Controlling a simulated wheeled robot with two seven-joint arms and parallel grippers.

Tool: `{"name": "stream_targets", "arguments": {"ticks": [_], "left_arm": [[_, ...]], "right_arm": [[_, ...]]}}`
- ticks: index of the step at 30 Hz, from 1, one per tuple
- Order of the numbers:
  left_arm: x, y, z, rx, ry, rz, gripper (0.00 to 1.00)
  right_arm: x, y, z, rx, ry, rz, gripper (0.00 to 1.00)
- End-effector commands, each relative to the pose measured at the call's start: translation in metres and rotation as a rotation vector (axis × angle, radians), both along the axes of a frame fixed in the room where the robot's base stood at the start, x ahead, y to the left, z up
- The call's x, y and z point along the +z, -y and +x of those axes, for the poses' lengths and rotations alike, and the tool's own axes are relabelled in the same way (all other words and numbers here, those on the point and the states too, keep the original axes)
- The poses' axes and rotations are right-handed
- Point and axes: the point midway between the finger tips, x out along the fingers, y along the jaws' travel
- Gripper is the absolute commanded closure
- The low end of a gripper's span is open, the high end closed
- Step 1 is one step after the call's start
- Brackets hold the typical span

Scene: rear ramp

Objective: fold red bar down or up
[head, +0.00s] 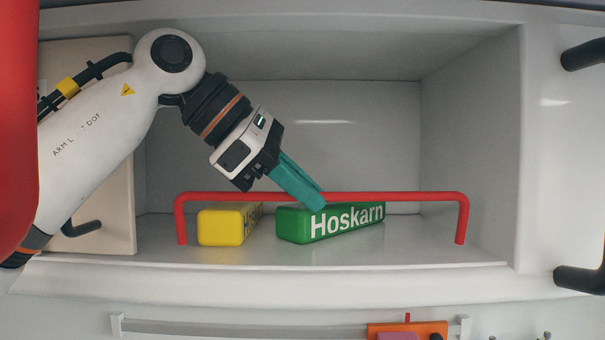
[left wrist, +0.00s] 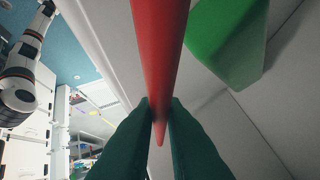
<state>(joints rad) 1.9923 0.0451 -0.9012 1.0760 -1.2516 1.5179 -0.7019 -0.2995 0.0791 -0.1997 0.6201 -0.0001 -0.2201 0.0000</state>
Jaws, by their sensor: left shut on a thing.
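The red bar (head: 385,196) stands upright across the front of a white compartment, its two ends bent down to the compartment floor. My left gripper (head: 318,199) has teal fingers and is shut on the middle of the bar. In the left wrist view the red bar (left wrist: 158,50) runs between the two teal fingertips (left wrist: 160,108). My right gripper is not seen in either view.
A green box (head: 345,221) marked Hoskarn and a yellow box (head: 222,227) lie behind the bar on the compartment floor (head: 430,250). A beige door panel (head: 105,190) is at the left. Dark handles (head: 580,279) stick out at the right. An orange thing (head: 430,329) is below.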

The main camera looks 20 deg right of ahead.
Motion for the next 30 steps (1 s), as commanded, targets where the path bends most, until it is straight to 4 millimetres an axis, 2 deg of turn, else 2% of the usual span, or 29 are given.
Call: {"name": "stream_targets", "arguments": {"ticks": [12, 29, 30], "left_arm": [[0.001, 0.004, 0.012, 0.0, -0.17, 0.047, 1.0], [0.001, 0.004, 0.014, 0.0, -0.191, 0.056, 1.0], [0.001, 0.004, 0.014, 0.0, -0.19, 0.057, 0.83]], "right_arm": [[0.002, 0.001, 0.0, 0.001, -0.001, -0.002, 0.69], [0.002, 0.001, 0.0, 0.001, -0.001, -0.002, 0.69], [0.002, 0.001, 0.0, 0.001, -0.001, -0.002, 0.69]]}}
